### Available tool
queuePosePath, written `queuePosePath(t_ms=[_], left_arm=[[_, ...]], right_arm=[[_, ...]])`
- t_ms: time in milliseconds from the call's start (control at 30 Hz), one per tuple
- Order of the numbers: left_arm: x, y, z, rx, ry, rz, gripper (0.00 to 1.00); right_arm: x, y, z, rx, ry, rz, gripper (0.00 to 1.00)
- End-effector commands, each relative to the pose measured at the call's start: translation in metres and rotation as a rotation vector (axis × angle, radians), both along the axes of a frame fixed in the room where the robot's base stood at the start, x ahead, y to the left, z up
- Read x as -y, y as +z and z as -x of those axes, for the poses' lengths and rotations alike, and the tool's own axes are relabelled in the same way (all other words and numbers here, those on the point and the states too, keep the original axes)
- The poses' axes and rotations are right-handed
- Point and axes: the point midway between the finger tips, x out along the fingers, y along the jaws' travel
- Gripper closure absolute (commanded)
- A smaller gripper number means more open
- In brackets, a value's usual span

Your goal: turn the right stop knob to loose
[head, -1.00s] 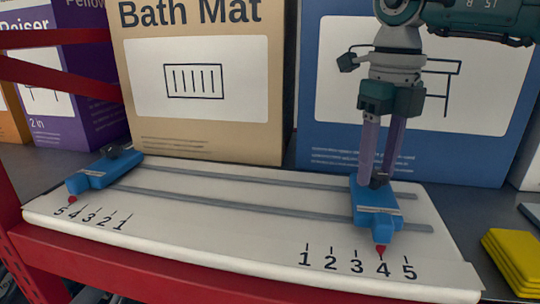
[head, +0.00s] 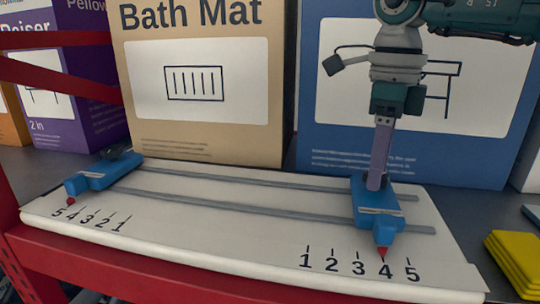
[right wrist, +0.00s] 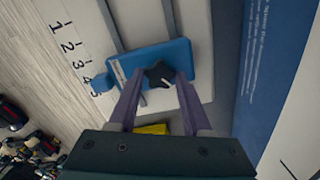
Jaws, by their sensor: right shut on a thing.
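The right stop (head: 378,212) is a blue block on the two grey rails of a white board (head: 215,235). Its red pointer is at the 4 of the right scale. In the right wrist view the stop (right wrist: 135,65) carries a black lobed knob (right wrist: 158,75). My right gripper (head: 376,186) points down from above, shut on this knob, with one finger on each side of it. In the head view the fingers hide the knob. My left gripper is not in view.
The left stop (head: 95,177), blue with a black knob, has its pointer near 5 on the left scale. Boxes, one tan (head: 200,130) and one blue (head: 320,140), stand close behind the board. Yellow items (head: 515,262) lie at right. A red shelf beam (head: 130,270) runs in front.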

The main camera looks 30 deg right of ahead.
Motion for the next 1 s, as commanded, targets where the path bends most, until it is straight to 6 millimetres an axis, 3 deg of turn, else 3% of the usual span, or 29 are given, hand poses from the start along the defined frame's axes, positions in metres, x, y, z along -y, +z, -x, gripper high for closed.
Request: queuePosePath(t_ms=[367,400,633,1000], left_arm=[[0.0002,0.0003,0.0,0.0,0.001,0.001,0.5],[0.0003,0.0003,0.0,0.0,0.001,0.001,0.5],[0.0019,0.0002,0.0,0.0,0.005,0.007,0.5],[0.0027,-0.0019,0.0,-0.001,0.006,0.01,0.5]], right_arm=[[-0.0008,0.0014,-0.0002,0.001,0.004,-0.003,1.0],[-0.0008,0.0014,-0.0002,0.001,0.004,-0.003,0.48],[-0.0005,0.0007,-0.0002,0.0,0.003,-0.001,0.22],[-0.0002,0.0094,-0.0007,0.002,0.002,-0.001,0.21]])
